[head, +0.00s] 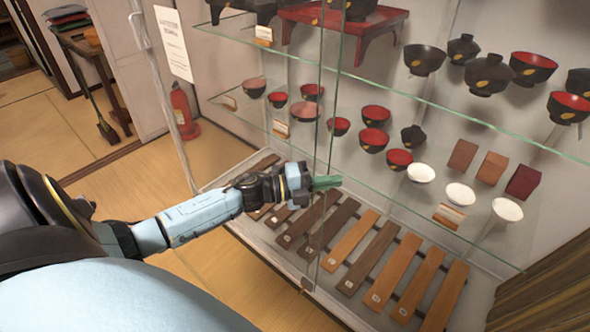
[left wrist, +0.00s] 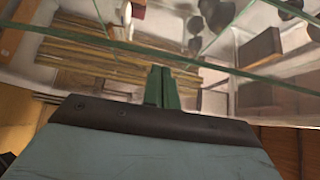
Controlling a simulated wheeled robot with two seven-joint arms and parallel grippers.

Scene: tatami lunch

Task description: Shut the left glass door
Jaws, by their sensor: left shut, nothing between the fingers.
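The display cabinet (head: 206,184) has clear glass, and its panes are hard to make out. An upright glass edge (head: 318,110), which seems to belong to the left glass door, runs down the middle of the head view. A second upright edge stands close to its right. My left gripper (head: 326,182) has its green fingers shut and empty beside these edges; I cannot tell whether they touch the glass. In the left wrist view the shut fingers (left wrist: 162,87) point toward glass edges and the cabinet's contents. My right gripper is not in view.
Glass shelves (head: 455,115) hold dark and red bowls, white cups and small boxes. Wooden slats (head: 350,240) lie on the cabinet floor. A red fire extinguisher (head: 183,112) stands beyond the cabinet's left side. The tatami floor (head: 45,130) at the left has open room.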

